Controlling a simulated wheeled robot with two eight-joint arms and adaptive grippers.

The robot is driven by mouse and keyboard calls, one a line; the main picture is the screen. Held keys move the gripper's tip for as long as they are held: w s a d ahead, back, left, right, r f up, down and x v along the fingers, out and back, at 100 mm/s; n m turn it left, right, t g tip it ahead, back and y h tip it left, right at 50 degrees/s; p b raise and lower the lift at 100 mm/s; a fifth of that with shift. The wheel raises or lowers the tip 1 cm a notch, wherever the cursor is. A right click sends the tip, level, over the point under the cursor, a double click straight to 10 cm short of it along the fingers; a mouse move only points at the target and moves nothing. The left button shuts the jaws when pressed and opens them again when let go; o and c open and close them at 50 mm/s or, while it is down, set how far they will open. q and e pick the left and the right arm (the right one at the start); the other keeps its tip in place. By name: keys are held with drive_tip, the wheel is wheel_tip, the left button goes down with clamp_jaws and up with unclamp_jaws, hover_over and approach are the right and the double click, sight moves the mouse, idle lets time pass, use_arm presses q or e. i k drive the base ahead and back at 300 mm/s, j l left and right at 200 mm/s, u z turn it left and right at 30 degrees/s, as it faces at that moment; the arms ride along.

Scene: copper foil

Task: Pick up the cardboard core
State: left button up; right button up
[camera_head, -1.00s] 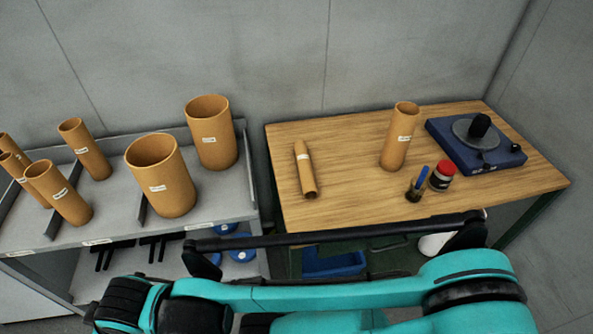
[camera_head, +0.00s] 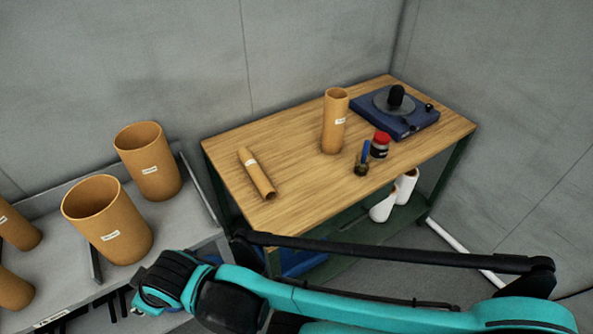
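One tan cardboard core (camera_head: 256,173) with a white label lies on its side on the left part of the wooden table (camera_head: 290,140). Another cardboard core (camera_head: 334,121) stands upright near the middle of that table. Wider cardboard cores, one at the back (camera_head: 148,161) and one in front (camera_head: 107,220), stand on the grey rack at the left. Parts of more cores show at the left edge. A teal and black arm of mine crosses the bottom of the view. I see no gripper fingers of either hand.
A blue device with a round plate (camera_head: 394,108) sits at the table's right back. A red-lidded jar (camera_head: 380,145) and a small dark pot (camera_head: 361,166) stand near the front edge. The grey rack (camera_head: 205,226) is left of the table.

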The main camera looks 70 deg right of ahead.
sight(267, 190)
drive_tip(key=z, duration=0.45)
drive_tip(key=i+z, duration=0.15)
drive_tip(key=z, duration=0.7)
drive_tip(key=i+j+z, duration=0.1)
drive_tip(key=z, duration=0.35)
drive_tip(key=j+z, duration=0.1)
drive_tip(key=z, duration=0.35)
drive_tip(key=i+j+z, duration=0.1)
drive_tip(key=z, duration=0.35)
drive_tip(key=i+j+z, duration=0.1)
drive_tip(key=z, duration=0.3)
drive_tip(key=i+j+z, duration=0.1)
drive_tip(key=j+z, duration=0.45)
drive_tip(key=z, duration=0.2)
drive_tip(key=j+z, duration=0.35)
drive_tip(key=i+l, duration=0.05)
